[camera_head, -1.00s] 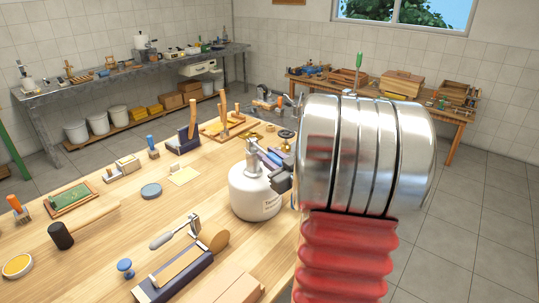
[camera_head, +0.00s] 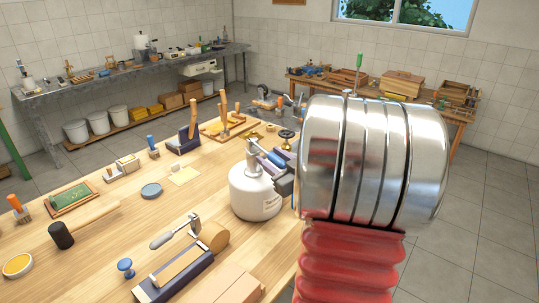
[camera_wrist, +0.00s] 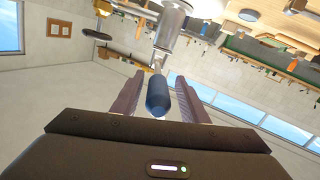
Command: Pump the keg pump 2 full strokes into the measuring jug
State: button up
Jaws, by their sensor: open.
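The white keg (camera_head: 255,196) stands on the wooden bench, left of my arm in the head view. Its grey metal pump (camera_head: 252,150) rises from the top. A lever with a blue grip (camera_head: 273,159) points from the pump toward my gripper (camera_head: 277,165). In the wrist view the blue grip (camera_wrist: 158,96) lies between the two fingers of my gripper (camera_wrist: 158,82), with gaps at both sides. My gripper is open around it, not closed on it. The metal pump (camera_wrist: 174,28) shows beyond the grip. I cannot make out the measuring jug; my arm hides part of the bench.
A dark blue-grey block with a wooden bar (camera_head: 178,273) lies in front of the keg. A mallet (camera_head: 62,235), a grey disc (camera_head: 151,190) and several tools are on the left of the bench (camera_head: 115,255). Side benches line the walls.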

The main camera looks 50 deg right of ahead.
aim_at(282, 164)
jog(key=shift+v, duration=2.5)
jog(key=shift+w+a+r, duration=0.1)
jog(key=shift+w+r, duration=0.1)
jog(key=shift+r, duration=0.2)
jog(key=w+a+r+m+g+h, duration=0.1)
jog(key=w+a+g, duration=0.15)
jog(key=a, duration=0.35)
jog(key=w+a+r+m+g+h, duration=0.1)
jog(key=a+r+g+h, duration=0.15)
jog(key=a, duration=0.45)
jog(key=s+a+f+g+y, duration=0.2)
jog(key=s+a, duration=0.3)
jog(key=a, duration=0.3)
jog(key=s+a+f+n+g+y, duration=0.1)
jog(key=s+a+f+g+y, duration=0.1)
jog(key=s+a, duration=0.3)
jog(key=s+a+f+n+g+y, duration=0.1)
jog(key=s+a, duration=0.4)
jog(key=a, duration=0.6)
jog(key=shift+a+f+g+y, duration=0.3)
jog(key=shift+f+g+y, duration=0.25)
jog(key=shift+y, duration=0.6)
jog(key=shift+d, duration=0.1)
